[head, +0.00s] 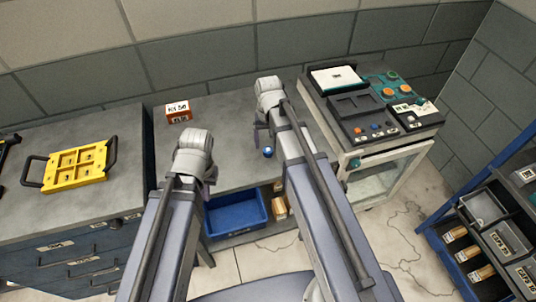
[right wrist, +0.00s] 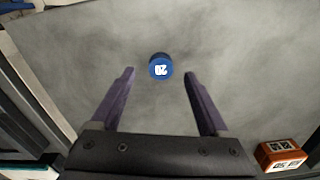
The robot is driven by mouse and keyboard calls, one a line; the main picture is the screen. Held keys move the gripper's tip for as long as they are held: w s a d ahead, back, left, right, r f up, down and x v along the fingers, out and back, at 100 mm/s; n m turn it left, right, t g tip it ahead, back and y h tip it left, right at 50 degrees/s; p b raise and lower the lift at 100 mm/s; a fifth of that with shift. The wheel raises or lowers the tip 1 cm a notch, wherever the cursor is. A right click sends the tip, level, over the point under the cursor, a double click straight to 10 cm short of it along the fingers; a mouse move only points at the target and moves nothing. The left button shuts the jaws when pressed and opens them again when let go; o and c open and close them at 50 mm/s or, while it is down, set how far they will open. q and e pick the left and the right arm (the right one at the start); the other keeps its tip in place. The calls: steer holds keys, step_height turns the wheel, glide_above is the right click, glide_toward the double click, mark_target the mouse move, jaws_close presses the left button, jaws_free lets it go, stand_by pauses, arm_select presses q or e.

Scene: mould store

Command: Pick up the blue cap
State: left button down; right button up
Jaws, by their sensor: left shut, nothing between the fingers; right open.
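The blue cap (head: 268,152) rests on the grey bench, just left of my right forearm in the head view. In the right wrist view the blue cap (right wrist: 160,67) is round, with a white marking on its top. It lies midway across the gap, about level with or slightly beyond the fingertips. My right gripper (right wrist: 159,72) is open, empty and above the bench; in the head view the right gripper (head: 261,128) is largely hidden by its own wrist. My left gripper (head: 208,188) is shut and empty, near the bench's front edge, left of the cap.
An orange-and-white box (head: 178,112) stands at the back of the bench (head: 225,120). A yellow tray (head: 75,167) lies on the left cabinet. A machine with knobs (head: 372,105) stands right of the bench. A blue bin (head: 236,214) sits below. A blue rack (head: 470,205) is at far right.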

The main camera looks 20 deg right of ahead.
mark_target(268, 149)
step_height(268, 149, down, 4)
steer(key=b, duration=0.2)
steer(key=shift+a+r+b, duration=0.1)
steer(key=shift+r+b, duration=0.05)
steer(key=shift+b, duration=0.2)
steer(key=shift+r, duration=0.1)
jaws_close()
